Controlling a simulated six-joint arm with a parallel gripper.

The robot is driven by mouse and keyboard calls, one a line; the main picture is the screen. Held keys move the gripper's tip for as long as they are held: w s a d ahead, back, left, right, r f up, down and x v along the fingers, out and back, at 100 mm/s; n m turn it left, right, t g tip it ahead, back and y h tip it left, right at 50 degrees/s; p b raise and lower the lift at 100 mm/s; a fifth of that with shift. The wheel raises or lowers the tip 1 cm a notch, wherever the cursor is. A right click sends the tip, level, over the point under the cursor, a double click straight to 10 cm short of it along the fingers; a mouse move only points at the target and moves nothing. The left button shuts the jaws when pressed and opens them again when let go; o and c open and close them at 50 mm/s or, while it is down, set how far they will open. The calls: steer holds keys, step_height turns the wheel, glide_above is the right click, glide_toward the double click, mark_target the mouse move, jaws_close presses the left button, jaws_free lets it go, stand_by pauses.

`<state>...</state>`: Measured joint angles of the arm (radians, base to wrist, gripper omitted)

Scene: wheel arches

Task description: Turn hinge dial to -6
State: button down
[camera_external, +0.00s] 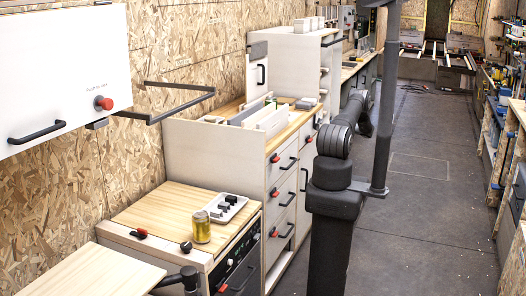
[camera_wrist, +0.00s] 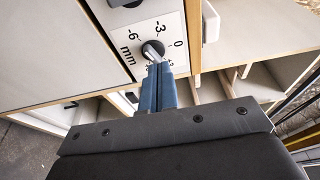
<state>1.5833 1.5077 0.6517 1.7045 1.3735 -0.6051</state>
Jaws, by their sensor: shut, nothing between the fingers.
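The hinge dial (camera_wrist: 150,47) is a dark round knob on a white scale plate (camera_wrist: 124,46) in the wrist view. The plate shows the marks -6, -3, 0 and mm, with smaller marks partly hidden behind my fingers. My gripper (camera_wrist: 158,68) is shut, its blue fingers side by side and empty. The fingertips are right at the dial's lower edge; I cannot tell whether they touch it. A light metallic piece shows at the dial's middle, and which mark the dial points to is unclear. I cannot make out the dial or my gripper in the external view.
Pale cabinet panels surround the plate, with open compartments below in the wrist view. In the external view, a drawer cabinet (camera_external: 283,200) and a wooden counter with a yellow can (camera_external: 202,227) stand left of my arm. The grey floor (camera_external: 430,200) to the right is clear.

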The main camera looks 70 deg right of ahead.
mark_target(320, 121)
steer(key=w, duration=0.6)
steer(key=shift+w, duration=0.25)
steer(key=shift+d+f, duration=0.2)
steer(key=shift+d, duration=0.35)
stand_by(0.7)
